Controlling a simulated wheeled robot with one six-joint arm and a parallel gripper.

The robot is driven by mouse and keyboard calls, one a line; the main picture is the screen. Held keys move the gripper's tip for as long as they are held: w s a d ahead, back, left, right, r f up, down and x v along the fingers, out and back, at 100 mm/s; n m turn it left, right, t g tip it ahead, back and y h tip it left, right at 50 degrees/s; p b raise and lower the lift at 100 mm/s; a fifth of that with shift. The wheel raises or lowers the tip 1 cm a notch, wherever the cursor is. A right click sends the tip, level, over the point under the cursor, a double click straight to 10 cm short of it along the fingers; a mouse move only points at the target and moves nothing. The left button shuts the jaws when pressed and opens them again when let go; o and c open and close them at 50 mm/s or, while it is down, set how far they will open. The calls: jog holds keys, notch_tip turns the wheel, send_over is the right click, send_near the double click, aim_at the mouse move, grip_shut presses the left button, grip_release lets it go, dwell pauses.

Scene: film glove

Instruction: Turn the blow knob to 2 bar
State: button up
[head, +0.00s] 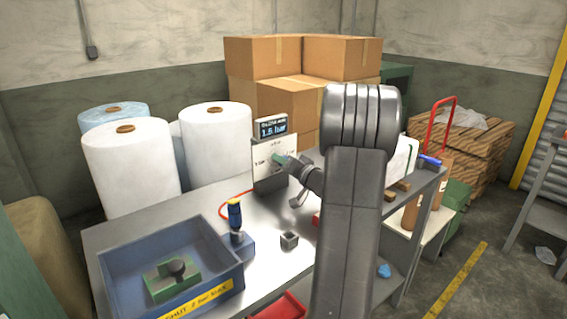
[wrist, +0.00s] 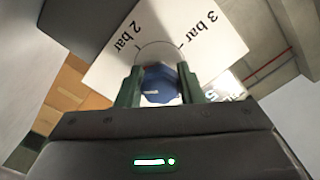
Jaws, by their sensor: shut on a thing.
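The blue blow knob (wrist: 158,86) sits on a white dial plate in the wrist view. My gripper (wrist: 159,72) is shut on it, with one green finger on each side. The plate (wrist: 208,45) shows the labels "2 bar" and "3 bar" beyond the knob. I cannot tell exactly where the knob points. In the head view the plate (head: 263,155) stands upright at the bench's back, under a display (head: 272,127) that reads 1.5 bar. My gripper (head: 281,160) reaches the plate from the right there and hides the knob.
The grey bench (head: 195,205) carries a blue tray (head: 119,271) with a green part in it at the front left. A blue-topped tool (head: 235,215) and a small grey block (head: 289,240) stand before the panel. White rolls (head: 130,165) and cartons (head: 280,100) are behind.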

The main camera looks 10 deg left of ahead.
jog(key=shift+f+b, duration=0.1)
jog(key=shift+b, duration=0.4)
jog(key=shift+f+m+b, duration=0.15)
jog(key=shift+m+b, duration=0.55)
jog(key=shift+b, duration=0.1)
jog(key=shift+m+b, duration=0.7)
jog(key=shift+b, duration=0.3)
jog(key=m+b, duration=0.2)
jog(key=m, duration=0.1)
jog(key=shift+b, duration=0.3)
jog(key=shift+r+m+b, duration=0.25)
jog(key=shift+m+b, duration=0.35)
jog(key=shift+m, duration=1.1)
jog(key=o, duration=1)
jog(key=shift+c, duration=0.2)
